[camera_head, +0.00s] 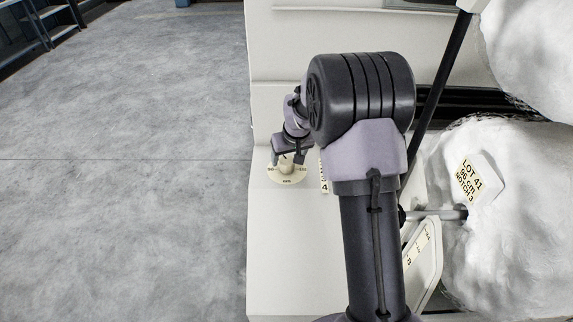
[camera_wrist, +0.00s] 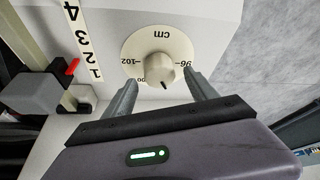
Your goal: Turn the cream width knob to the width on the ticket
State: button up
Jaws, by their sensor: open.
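The cream width knob (camera_wrist: 160,68) stands on a round cream dial (camera_wrist: 153,43) marked "cm", with 102 at the left and 96 at the right in the wrist view; another number is partly hidden. A dark mark on the knob points toward the lower right, below the 96. My gripper (camera_wrist: 160,78) is open, with one finger on each side of the knob; I cannot tell if either touches it. In the head view my gripper (camera_head: 288,157) is over the dial (camera_head: 287,176). The ticket (camera_head: 469,178) reads LOT 41, 96 cm, NOTCH 3.
A strip numbered 1 to 4 (camera_wrist: 83,42) lies beside the dial, with a red pointer (camera_wrist: 73,66) on a grey block (camera_wrist: 40,90). White fibre rolls (camera_head: 525,235) fill the right of the head view. Grey floor (camera_head: 120,200) is clear at left.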

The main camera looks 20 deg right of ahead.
jog(key=shift+x, duration=1.45)
jog(key=c, duration=1.4)
